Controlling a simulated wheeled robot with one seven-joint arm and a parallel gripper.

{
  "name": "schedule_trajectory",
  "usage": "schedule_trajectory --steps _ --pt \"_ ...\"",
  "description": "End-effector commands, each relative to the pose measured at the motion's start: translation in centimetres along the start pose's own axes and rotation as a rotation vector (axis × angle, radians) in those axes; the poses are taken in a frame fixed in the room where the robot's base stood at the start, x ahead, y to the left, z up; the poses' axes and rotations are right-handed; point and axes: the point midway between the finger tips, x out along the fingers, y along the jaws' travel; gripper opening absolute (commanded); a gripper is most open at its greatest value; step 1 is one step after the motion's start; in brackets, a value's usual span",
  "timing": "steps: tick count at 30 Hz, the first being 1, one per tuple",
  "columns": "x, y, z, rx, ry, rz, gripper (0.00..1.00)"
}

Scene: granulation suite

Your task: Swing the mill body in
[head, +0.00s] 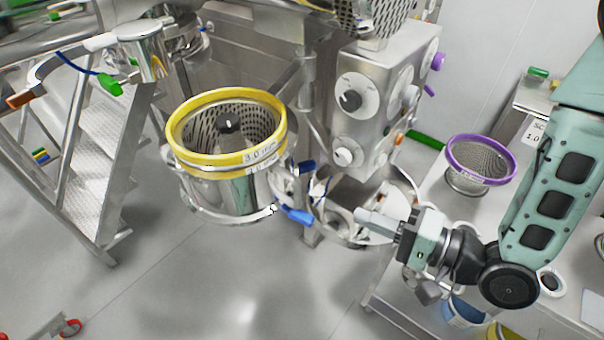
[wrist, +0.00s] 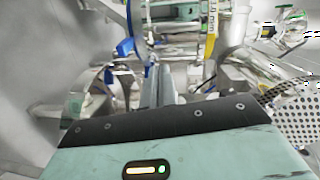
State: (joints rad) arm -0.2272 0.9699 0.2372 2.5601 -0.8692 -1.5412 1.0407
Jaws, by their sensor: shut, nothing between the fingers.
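The mill body (head: 225,188) is a steel drum left of the machine column in the head view. A yellow-rimmed perforated screen (head: 250,158) sits in its top, around a dark-topped hub (head: 229,128). Blue handles (head: 297,215) stick out on its right side. My gripper (head: 362,215) is shut and empty, right of the handles and apart from them, over a round steel opening (head: 345,232). In the wrist view the closed fingers (wrist: 158,80) point forward, with a blue part (wrist: 125,47) to their left and a yellow band (wrist: 211,30) to their right.
A steel control housing (head: 375,100) with dials stands behind my gripper. A purple-rimmed screen (head: 481,160) rests on the bench (head: 435,190) at right. Steel steps (head: 95,170) stand at left. The floor (head: 230,275) in front of the mill body is clear.

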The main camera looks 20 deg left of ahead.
Motion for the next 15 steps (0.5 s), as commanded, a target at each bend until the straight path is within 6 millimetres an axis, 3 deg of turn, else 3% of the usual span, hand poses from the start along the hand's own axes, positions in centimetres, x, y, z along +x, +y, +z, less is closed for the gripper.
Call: schedule_trajectory --steps 7,15 --pt "-0.5 -1.0 0.1 0.12 0.021 -0.112 0.0" --pt "2.2 -0.8 0.0 0.113 0.021 -0.114 0.0"
